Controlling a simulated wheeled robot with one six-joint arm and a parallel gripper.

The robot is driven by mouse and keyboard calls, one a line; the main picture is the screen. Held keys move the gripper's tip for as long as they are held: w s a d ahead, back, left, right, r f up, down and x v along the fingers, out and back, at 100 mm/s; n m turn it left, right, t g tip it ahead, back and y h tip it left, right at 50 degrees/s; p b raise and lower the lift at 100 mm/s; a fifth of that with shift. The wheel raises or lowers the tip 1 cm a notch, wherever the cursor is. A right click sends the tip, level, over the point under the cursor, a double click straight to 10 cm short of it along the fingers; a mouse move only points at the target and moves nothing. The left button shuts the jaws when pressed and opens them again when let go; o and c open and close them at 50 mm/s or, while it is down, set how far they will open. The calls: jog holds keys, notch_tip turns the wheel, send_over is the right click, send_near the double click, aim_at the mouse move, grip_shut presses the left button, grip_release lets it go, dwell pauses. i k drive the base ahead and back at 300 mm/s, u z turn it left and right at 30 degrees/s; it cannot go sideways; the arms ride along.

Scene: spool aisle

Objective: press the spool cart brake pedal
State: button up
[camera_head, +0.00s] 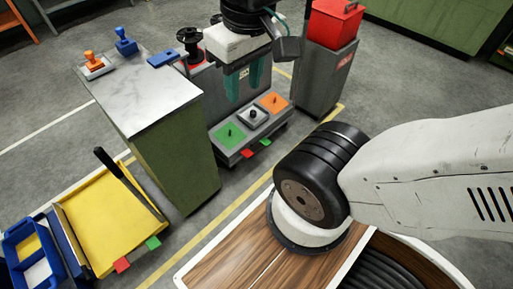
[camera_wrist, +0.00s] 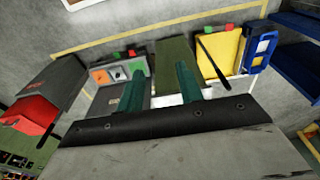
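My gripper (camera_head: 245,88) is open and empty, with two teal fingers pointing down above the grey cart in the head view. The fingers also show spread apart in the wrist view (camera_wrist: 228,82). The grey cart (camera_head: 228,150) has green, grey and orange pads on top, and a black spool (camera_head: 190,42) stands behind it. At its front base are a red pedal (camera_head: 247,153) and a green pedal (camera_head: 265,142). The yellow cart (camera_head: 100,215) also has a red pedal (camera_head: 122,265) and a green pedal (camera_head: 153,243). I see no marking that tells which pedal is the brake.
A green cabinet with a marble top (camera_head: 150,100) stands between the carts, with blue and orange-handled items on it. A grey bin with a red box (camera_head: 333,22) stands to the right. Blue trays (camera_head: 30,245) lie left of the yellow cart. Floor before the pedals is clear.

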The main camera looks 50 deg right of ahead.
aim_at(248, 153)
jog(key=z, duration=1.45)
jog(key=i, duration=0.8)
jog(key=u, duration=1.4)
